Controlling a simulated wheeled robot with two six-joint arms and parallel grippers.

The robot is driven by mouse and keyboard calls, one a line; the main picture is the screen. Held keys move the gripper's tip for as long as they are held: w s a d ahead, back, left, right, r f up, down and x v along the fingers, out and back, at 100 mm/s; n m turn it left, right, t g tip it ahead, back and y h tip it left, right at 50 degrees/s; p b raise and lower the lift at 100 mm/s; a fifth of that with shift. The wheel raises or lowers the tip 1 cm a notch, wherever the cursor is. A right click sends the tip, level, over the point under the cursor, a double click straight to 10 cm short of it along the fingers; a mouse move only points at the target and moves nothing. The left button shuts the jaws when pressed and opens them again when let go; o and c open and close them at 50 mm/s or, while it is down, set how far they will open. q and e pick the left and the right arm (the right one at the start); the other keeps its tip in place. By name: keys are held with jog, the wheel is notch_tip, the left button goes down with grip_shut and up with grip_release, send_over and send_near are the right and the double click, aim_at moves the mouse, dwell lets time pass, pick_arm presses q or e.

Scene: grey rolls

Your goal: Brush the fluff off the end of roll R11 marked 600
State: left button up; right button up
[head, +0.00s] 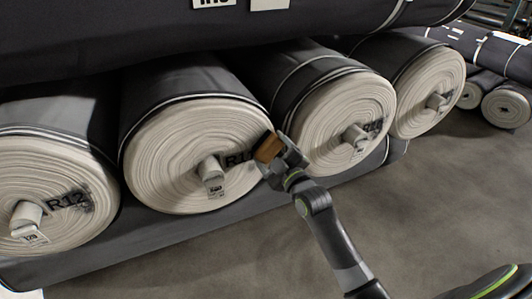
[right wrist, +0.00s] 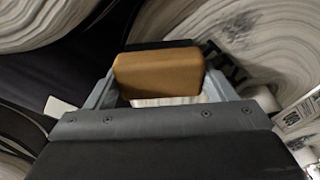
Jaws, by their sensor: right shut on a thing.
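My right gripper (head: 282,154) is shut on a brown wooden brush block (head: 268,146), which also shows between the fingers in the right wrist view (right wrist: 158,73). In the head view the brush is in front of the right edge of the second roll from the left (head: 170,150). That roll's pale end carries black print starting "R1"; the brush hides the rest. A small tag (head: 214,187) hangs at its core, too small to read surely. I cannot tell whether bristles touch the end, and no fluff shows clearly there. My left gripper is not in view.
Roll R12 (head: 40,170) lies at the left, with a dark smudge by its print. Two more rolls lie at the right, the nearer (head: 335,110) close beside my gripper. Another dark roll (head: 130,25) lies above. The floor (head: 430,210) in front is clear.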

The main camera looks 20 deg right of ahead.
jog(key=shift+s+f, duration=0.1)
jog(key=shift+s, duration=0.35)
jog(key=s, duration=0.4)
jog(key=shift+s+d+p, duration=0.1)
jog(key=shift+p, duration=0.25)
jog(key=shift+s, duration=0.35)
jog(key=shift+s, duration=0.1)
jog(key=s, duration=0.2)
jog(key=shift+s, duration=0.4)
jog(key=shift+d, duration=0.1)
